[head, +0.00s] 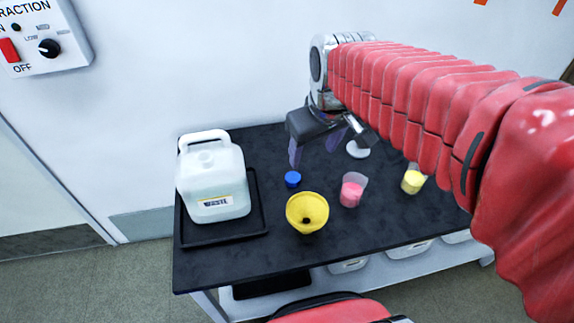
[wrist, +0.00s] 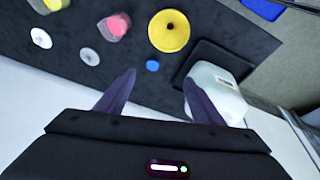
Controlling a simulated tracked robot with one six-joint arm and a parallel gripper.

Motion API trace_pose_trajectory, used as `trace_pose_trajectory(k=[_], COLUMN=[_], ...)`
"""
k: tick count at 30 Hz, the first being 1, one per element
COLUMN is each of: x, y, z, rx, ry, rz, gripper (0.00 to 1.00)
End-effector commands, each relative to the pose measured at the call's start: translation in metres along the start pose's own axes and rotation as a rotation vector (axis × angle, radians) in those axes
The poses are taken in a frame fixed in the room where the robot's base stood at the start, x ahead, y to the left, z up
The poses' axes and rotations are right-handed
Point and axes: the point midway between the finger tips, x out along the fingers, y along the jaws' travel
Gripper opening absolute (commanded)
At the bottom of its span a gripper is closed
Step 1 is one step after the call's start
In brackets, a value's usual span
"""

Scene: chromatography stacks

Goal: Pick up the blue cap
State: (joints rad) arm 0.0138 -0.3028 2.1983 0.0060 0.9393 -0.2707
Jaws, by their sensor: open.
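The small blue cap (head: 292,179) lies on the dark bench top, between the white jug and the pink beaker, just behind the yellow funnel. It also shows in the wrist view (wrist: 152,66), beyond the fingertips and between their directions. My gripper (head: 314,150) is above the back of the bench, up and slightly right of the cap in the head view. Its two purple-grey fingers are apart with nothing between them, as the wrist view (wrist: 158,82) shows. The gripper is clear of the cap.
A white jug (head: 212,180) stands on a black tray (head: 258,222) at left. A yellow funnel (head: 307,211) is close in front of the cap. A pink-filled beaker (head: 352,190), a yellow-filled beaker (head: 413,180) and a white disc (head: 358,150) are to the right. A wall is behind.

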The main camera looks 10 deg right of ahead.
Motion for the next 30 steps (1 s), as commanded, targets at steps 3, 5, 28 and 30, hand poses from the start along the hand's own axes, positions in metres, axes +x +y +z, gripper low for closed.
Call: trace_pose_trajectory(k=[3,5,28,30], x=[0.014,0.02,0.143,0.156], y=[0.004,0.006,0.025,0.026], z=[-0.016,-0.024,-0.103,-0.108], rx=[-0.039,-0.061,-0.321,-0.344], ry=[-0.033,-0.047,-0.222,-0.236], rz=[-0.009,-0.014,-0.097,-0.107], gripper=[0.61,0.61,0.61,0.61])
